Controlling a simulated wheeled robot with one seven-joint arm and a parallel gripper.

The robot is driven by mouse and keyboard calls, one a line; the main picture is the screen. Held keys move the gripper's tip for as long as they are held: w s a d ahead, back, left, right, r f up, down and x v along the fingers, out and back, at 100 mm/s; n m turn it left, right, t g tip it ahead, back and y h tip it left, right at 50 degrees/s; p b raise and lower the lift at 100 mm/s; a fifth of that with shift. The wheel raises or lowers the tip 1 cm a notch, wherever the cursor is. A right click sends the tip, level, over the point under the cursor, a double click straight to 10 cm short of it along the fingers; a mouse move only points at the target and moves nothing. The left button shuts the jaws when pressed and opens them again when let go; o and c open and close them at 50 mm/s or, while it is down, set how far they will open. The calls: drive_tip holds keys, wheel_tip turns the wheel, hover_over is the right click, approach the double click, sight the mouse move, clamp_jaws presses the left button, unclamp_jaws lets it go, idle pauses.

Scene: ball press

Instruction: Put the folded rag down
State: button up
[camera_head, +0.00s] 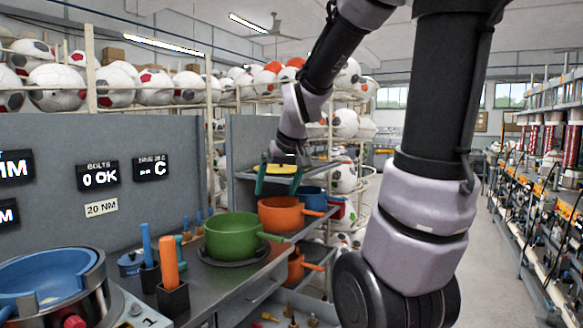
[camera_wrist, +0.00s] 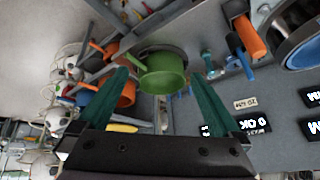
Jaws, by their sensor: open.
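My gripper (camera_head: 279,188) is above and behind the orange pot, near the upper shelf of the rack. Its two green fingers stand wide apart; in the wrist view my gripper (camera_wrist: 164,75) shows nothing clasped between the fingertips. A small yellow thing (camera_head: 282,169), perhaps the folded rag, shows between the fingers' upper parts at the upper shelf (camera_head: 325,165). A yellow strip (camera_wrist: 122,128) also shows beside the palm in the wrist view, partly hidden by it. I cannot tell whether the gripper touches it.
A green pot (camera_head: 231,236) stands on the grey bench at a burner. An orange pot (camera_head: 284,215) and a blue pot (camera_head: 313,198) are on the shelf below the gripper. Orange and blue handles stand in black holders (camera_head: 173,298). The aisle (camera_head: 497,245) at right is clear.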

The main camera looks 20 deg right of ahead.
drive_tip(key=s+a+r+m, duration=0.1)
drive_tip(key=s+r, duration=0.2)
drive_tip(key=s, duration=0.3)
drive_tip(key=s+r+m+t+y, duration=0.1)
drive_tip(key=s+r+m, duration=0.1)
drive_tip(key=s, duration=0.5)
drive_tip(key=shift+a+r, duration=0.35)
drive_tip(key=shift+r, duration=0.55)
